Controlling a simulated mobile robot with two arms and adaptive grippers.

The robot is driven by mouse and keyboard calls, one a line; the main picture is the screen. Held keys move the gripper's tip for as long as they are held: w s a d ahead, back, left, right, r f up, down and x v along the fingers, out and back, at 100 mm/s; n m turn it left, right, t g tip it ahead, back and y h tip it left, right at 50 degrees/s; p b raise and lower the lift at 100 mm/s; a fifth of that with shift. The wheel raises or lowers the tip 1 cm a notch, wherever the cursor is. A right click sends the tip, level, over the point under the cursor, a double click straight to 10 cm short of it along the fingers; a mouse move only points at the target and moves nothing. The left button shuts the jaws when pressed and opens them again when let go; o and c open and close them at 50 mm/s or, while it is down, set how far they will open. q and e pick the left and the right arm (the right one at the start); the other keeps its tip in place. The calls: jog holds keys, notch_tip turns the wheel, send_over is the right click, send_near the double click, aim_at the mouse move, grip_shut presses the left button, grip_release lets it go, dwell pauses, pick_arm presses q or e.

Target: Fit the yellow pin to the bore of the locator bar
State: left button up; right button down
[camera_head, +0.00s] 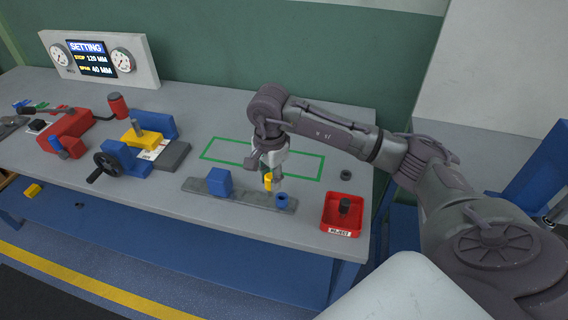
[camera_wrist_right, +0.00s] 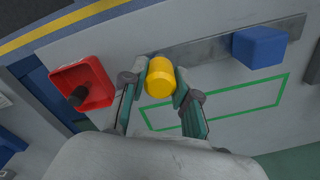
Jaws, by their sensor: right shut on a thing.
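The yellow pin (camera_head: 267,181) is held between the fingers of my right gripper (camera_head: 271,180), just above the right part of the grey locator bar (camera_head: 247,196). In the wrist view the yellow pin (camera_wrist_right: 160,79) sits between both fingers of the right gripper (camera_wrist_right: 159,88). The bar carries a blue block (camera_head: 220,182) and, near its right end, a blue ring with a dark bore (camera_head: 282,200). The held pin appears a little left of this ring in the head view. My left gripper is not in view.
A red reject tray (camera_head: 328,226) with a dark cylinder stands right of the bar. A dark ring (camera_head: 346,174) lies behind it. A green outlined area (camera_head: 222,158) lies behind the bar. A blue vise (camera_head: 120,159) and red clamp (camera_head: 68,132) stand left.

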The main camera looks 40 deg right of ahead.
pick_arm(q)
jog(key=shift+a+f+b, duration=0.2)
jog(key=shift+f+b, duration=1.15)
jog(key=shift+b, duration=0.15)
pick_arm(e)
jog(key=w+d+f+m, duration=0.1)
jog(key=d+f+m, duration=0.3)
jog(key=f+m, duration=0.1)
jog(key=shift+w+d, duration=0.25)
jog(key=shift+w, duration=0.15)
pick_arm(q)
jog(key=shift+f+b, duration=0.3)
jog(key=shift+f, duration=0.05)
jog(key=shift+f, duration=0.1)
pick_arm(e)
jog(key=shift+f, duration=0.1)
pick_arm(q)
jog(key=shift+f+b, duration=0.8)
jog(key=shift+b, duration=0.15)
pick_arm(e)
jog(key=shift+f, duration=0.95)
